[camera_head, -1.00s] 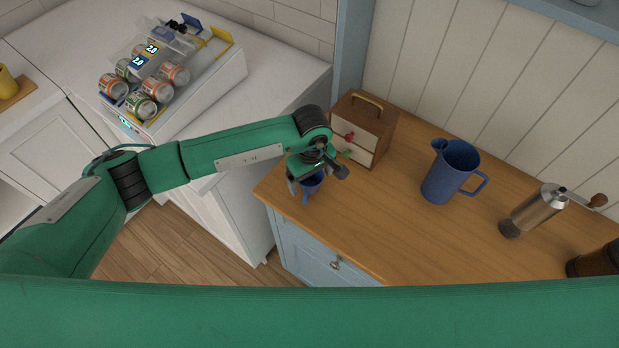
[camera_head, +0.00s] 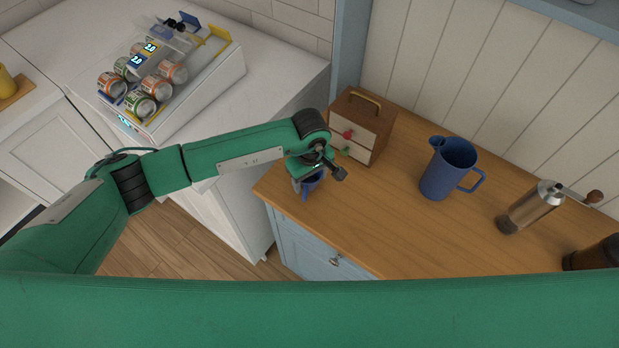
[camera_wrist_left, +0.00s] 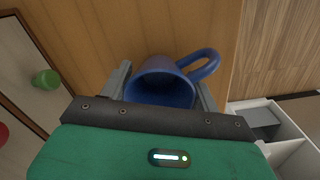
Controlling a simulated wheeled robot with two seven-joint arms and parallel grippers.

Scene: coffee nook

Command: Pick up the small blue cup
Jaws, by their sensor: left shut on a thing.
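The small blue cup (camera_head: 312,183) is at the left end of the wooden counter, close to its front edge. In the left wrist view the cup (camera_wrist_left: 163,88) shows its open mouth, with its handle at the upper right. My left gripper (camera_head: 316,180) is shut on the cup, with one finger at each side of it in the left wrist view (camera_wrist_left: 164,85). The gripper hides part of the cup in the head view. I cannot tell whether the cup touches the counter. My right gripper is not in view.
A small wooden drawer box (camera_head: 361,128) with red and green knobs stands just behind the gripper. A blue pitcher (camera_head: 448,168) and a coffee grinder (camera_head: 531,207) stand farther right on the wooden counter (camera_head: 415,235). A can dispenser (camera_head: 190,100) sits on the white counter.

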